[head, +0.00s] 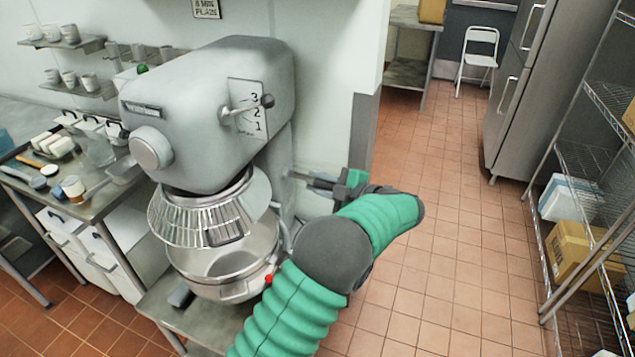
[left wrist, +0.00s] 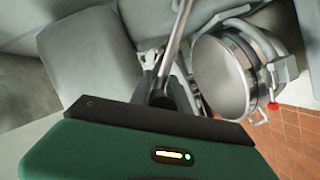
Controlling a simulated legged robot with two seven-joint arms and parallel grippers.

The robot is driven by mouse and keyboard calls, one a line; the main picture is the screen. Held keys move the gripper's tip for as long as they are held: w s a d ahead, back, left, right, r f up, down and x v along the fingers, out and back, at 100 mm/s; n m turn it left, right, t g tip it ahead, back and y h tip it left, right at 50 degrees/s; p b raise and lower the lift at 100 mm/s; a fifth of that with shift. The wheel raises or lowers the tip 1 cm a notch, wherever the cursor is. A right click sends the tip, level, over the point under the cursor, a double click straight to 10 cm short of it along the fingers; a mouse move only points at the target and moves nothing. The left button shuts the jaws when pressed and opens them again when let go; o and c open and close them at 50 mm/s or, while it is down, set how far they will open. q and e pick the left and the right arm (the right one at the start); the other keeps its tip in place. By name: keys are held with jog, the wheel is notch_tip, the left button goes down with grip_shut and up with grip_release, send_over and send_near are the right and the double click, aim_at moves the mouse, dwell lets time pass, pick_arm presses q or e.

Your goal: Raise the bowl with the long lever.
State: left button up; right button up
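The steel bowl (head: 222,270) sits low in the mixer, under the wire guard (head: 208,212), with a gap between guard and bowl rim. The bowl also shows in the left wrist view (left wrist: 222,80). The long lever (head: 298,175) sticks out from the side of the mixer's column; in the left wrist view it is a grey bar (left wrist: 180,40) running down to my fingers. My left gripper (head: 325,181) is at the lever's outer end, its dark fingers (left wrist: 165,92) closed around the bar. My green arm covers part of the mixer's base. My right gripper is not in view.
The grey mixer (head: 205,110) stands by the wall and carries a short gear lever (head: 248,107). A worktable with jars and utensils (head: 75,185) is at left. Open tiled floor (head: 450,230) lies to the right, before a wire shelf (head: 590,170) with boxes.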

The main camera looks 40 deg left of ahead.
pick_arm(q)
jog(key=shift+d, duration=0.1)
grip_shut()
jog(key=shift+w+d, duration=0.1)
dwell(0.8)
